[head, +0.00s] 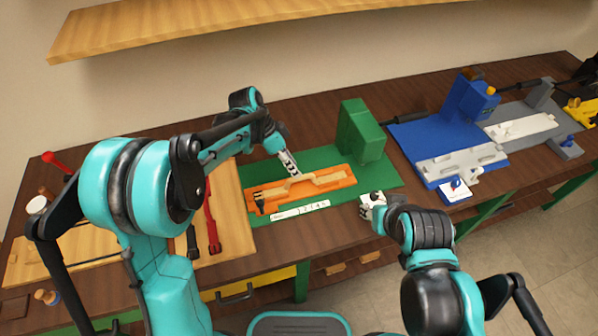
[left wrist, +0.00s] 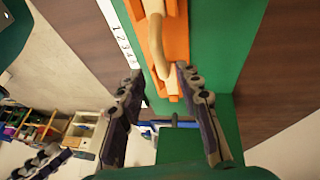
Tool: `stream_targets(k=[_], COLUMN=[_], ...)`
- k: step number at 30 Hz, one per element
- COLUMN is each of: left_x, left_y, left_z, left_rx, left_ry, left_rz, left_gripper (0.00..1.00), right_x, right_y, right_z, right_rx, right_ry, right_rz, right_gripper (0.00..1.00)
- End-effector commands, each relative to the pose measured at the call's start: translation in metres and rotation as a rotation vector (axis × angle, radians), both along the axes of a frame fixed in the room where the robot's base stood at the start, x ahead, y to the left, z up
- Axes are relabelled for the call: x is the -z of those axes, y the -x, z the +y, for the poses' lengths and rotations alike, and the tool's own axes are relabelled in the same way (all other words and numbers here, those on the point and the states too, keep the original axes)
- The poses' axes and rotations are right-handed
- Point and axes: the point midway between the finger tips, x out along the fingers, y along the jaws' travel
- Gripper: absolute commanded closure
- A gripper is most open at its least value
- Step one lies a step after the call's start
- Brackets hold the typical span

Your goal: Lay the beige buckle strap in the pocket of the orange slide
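The orange slide (head: 337,184) lies on a green base plate (head: 384,178) in the head view. The beige buckle strap (head: 299,186) lies lengthwise along the slide, with a dark piece at its left end. I cannot tell whether it is fully seated in the pocket. My left gripper (head: 292,172) is just over the strap's middle. In the left wrist view its fingers (left wrist: 162,76) are spread wide and empty, with the slide (left wrist: 177,45) and the strap's curved part (left wrist: 156,45) beyond them. My right gripper (head: 372,205) is right of the slide; its fingers are unclear.
A green block (head: 361,130) stands behind the slide's right end. A white numbered scale (head: 300,210) lies in front of the slide. A wooden board (head: 232,222) with red-handled tools is at left. A blue fixture (head: 452,135) stands at right.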

Motion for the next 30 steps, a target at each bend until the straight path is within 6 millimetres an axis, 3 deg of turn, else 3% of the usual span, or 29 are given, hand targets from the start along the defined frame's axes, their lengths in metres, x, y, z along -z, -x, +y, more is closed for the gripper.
stream_targets(k=[1, 6, 17, 23, 30], left_x=[-0.013, -0.038, -0.054, -0.084, -0.112], left_y=[-0.001, -0.002, 0.001, 0.035, 0.099], left_z=[0.005, 0.017, 0.026, 0.048, 0.09], left_rx=[-0.002, -0.001, -0.024, -0.251, -0.662], left_ry=[0.0, 0.0, -0.008, -0.072, -0.13], left_rz=[0.0, 0.0, -0.003, -0.033, -0.12], left_gripper=[0.66, 0.66, 0.66, 0.66, 0.66], right_x=[-0.005, -0.011, -0.013, -0.013, -0.013], right_y=[0.0, 0.0, 0.0, 0.0, 0.0], right_z=[0.0, 0.0, 0.0, 0.0, 0.0], right_rx=[0.0, 0.0, 0.0, 0.0, 0.0], right_ry=[0.0, 0.0, 0.0, 0.0, 0.0], right_rz=[0.0, 0.0, 0.0, 0.0, 0.0], right_gripper=[0.6, 0.6, 0.6, 0.6, 0.6])
